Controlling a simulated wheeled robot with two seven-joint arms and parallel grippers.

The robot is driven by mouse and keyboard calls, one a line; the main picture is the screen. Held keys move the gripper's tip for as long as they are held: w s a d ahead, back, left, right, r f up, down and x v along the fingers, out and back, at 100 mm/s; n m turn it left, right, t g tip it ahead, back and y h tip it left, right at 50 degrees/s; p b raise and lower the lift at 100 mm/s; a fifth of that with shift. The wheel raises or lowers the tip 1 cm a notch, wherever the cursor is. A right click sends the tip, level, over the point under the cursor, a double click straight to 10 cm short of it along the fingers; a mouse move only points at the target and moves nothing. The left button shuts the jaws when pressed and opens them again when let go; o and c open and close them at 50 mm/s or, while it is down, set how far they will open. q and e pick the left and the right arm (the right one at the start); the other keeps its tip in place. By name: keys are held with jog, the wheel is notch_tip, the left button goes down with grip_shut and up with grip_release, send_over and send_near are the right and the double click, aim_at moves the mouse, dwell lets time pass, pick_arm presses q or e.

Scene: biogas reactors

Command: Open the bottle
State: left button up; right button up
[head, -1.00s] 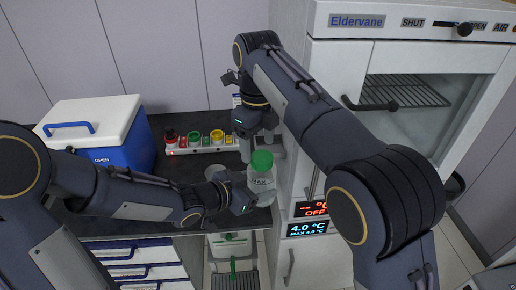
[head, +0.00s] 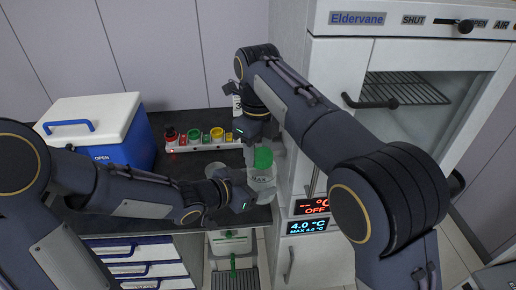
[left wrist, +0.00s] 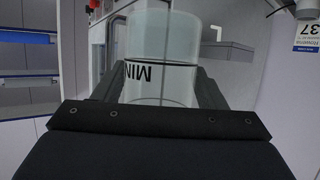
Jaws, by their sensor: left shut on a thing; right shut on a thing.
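A clear bottle (head: 264,184) with a green cap (head: 263,158) is held upright in front of the counter's right end. My left gripper (head: 248,192) is shut on the bottle's body from the left. In the left wrist view the bottle (left wrist: 160,50) sits between the dark fingers, with a black line and upside-down "MIN" lettering. My right gripper (head: 262,148) comes from above and behind and is shut on the green cap, its fingers at the cap's sides. The cap appears to sit on the bottle's neck; the neck itself is hard to see.
A blue and white cooler box (head: 100,130) stands at the left of the dark counter. A strip with several coloured buttons (head: 200,143) lies at the back. The white Eldervane cabinet (head: 330,70) stands close on the right. Drawers (head: 135,262) are below the counter.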

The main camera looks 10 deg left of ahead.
jog(key=n, duration=0.5)
jog(key=shift+s+a, duration=0.1)
jog(key=shift+s, duration=0.2)
jog(key=n, duration=0.5)
jog(key=shift+s, duration=0.25)
jog(key=n, duration=0.6)
jog(key=shift+s+d, duration=0.15)
jog(key=shift+d, duration=0.15)
jog(key=n, duration=0.5)
jog(key=shift+s+d, duration=0.1)
jog(key=shift+d, duration=0.15)
jog(key=n, duration=0.5)
jog(key=shift+d, duration=0.2)
jog(key=n, duration=0.5)
jog(key=shift+w+d+r+n, duration=0.1)
jog(key=shift+w+d+n, duration=0.15)
jog(key=shift+n, duration=0.15)
jog(key=n, duration=0.5)
jog(key=shift+w+d, duration=0.1)
jog(key=shift+w, duration=0.1)
jog(key=n, duration=0.7)
jog(key=shift+w, duration=0.35)
